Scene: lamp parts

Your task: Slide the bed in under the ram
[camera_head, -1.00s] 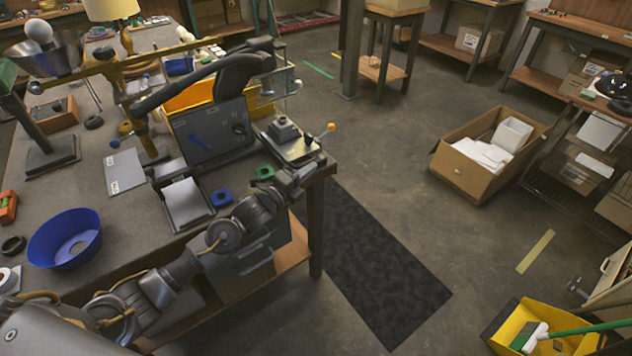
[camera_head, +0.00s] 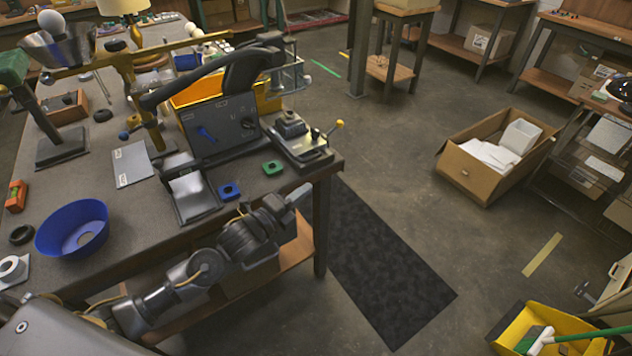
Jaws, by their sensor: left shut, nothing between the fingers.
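The press is a dark grey machine (camera_head: 221,125) with a curved black arm on top, standing on the workbench. What I take for the bed is a metal plate (camera_head: 313,157) with a dark block on it, at the bench's right edge. It sits to the right of the press panel, and a lever with a yellow knob (camera_head: 339,123) rises beside it. I cannot make out the ram's lower end. My left gripper (camera_head: 299,195) is below and in front of the plate, beside the bench edge, shut and apart from the plate. My right gripper is not in view.
A blue bowl (camera_head: 72,230) is at left.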

